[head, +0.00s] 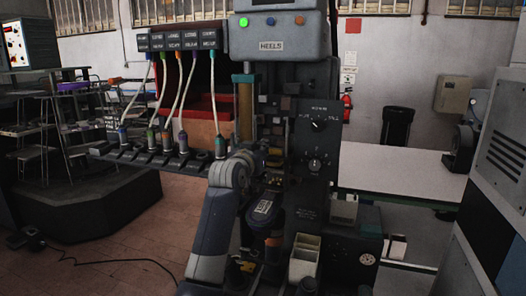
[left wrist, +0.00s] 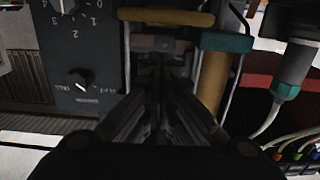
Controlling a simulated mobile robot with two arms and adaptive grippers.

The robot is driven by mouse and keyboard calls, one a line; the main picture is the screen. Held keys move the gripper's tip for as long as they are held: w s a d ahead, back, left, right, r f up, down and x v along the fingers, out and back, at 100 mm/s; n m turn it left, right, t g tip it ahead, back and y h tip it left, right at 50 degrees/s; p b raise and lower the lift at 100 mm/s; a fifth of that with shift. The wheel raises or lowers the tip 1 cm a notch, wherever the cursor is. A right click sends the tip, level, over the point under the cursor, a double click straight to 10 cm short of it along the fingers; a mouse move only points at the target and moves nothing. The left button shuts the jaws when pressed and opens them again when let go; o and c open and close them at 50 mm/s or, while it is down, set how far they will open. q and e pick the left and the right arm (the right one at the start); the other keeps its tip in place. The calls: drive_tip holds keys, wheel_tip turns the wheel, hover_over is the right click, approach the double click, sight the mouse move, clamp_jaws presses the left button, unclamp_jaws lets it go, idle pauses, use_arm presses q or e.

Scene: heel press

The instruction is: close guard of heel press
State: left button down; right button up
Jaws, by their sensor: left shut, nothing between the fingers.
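The heel press (head: 285,35) stands in the middle of the head view, with a "HEELS" sign and green, blue and orange lights. My left arm reaches up to its working area, and the arm hides part of that area. In the left wrist view my left gripper (left wrist: 161,58) is shut and empty, its fingertips pointing at the press. Just beyond the fingertips is a yellow bar (left wrist: 165,17) with thin metal rods near it. This may be the guard, but I cannot tell its position or whether the fingers touch it. My right gripper is not in view.
A dial panel (head: 315,140) is right of the working area. A teal block (left wrist: 226,42) on a yellow column stands close beside my fingers. Cabled tools (head: 167,143) stand in a rack at left. A pale table (head: 400,183) is at right.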

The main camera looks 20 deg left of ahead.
use_arm(q)
wheel_tip(320, 180, down, 2)
drive_tip(key=shift+w+f+p, duration=0.15)
drive_tip(key=shift+p, duration=0.15)
wheel_tip(320, 180, down, 4)
drive_tip(key=shift+r+b, duration=0.1)
drive_tip(key=shift+b, duration=0.7)
